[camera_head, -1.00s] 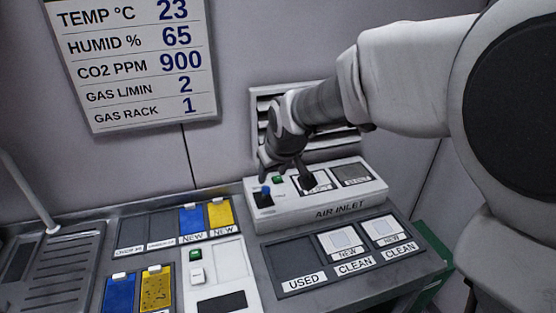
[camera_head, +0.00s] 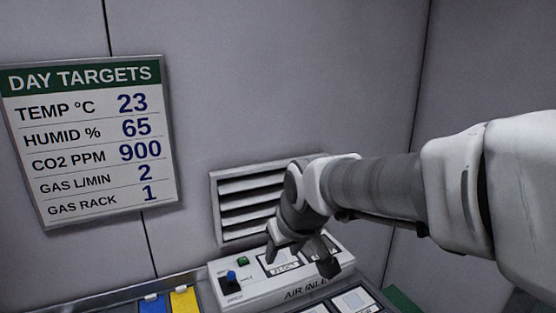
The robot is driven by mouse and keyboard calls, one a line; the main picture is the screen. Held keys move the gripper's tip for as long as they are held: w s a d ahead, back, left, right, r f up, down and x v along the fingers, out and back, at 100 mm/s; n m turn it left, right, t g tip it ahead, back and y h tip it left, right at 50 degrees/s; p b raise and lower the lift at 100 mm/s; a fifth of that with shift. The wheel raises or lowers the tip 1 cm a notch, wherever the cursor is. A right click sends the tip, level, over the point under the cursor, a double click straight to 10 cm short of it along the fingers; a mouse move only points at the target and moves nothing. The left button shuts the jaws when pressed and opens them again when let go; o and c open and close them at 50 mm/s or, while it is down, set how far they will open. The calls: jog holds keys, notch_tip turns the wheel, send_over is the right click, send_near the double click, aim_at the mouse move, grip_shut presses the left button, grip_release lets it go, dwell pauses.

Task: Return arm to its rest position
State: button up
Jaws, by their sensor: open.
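My gripper (camera_head: 300,262) is at the end of my arm, which reaches in from the right. Its two dark fingers are spread apart and point down over the white air inlet box (camera_head: 242,296). Nothing shows between the fingers. The fingers cover part of the box's top panels, and I cannot tell whether they touch it. A blue switch (camera_head: 231,277) and a green button (camera_head: 243,261) are on the box to the left of my gripper.
A slatted vent (camera_head: 248,207) is in the wall behind my gripper. A day targets board (camera_head: 92,140) hangs at the left. Blue (camera_head: 153,304) and yellow (camera_head: 185,300) cards lie at the bottom edge. The wall above my arm is clear.

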jog(key=s+d+r+m+h+p, duration=0.1)
jog(key=s+d+r+m, duration=0.1)
jog(key=s+d, duration=0.4)
jog(key=s+d+r+m+h+p, duration=0.1)
jog(key=s+d+r+m+p, duration=0.1)
jog(key=s+d, duration=0.5)
jog(key=s+m, duration=0.1)
jog(key=s, duration=0.3)
jog(key=shift+d, duration=0.2)
dwell(1.0)
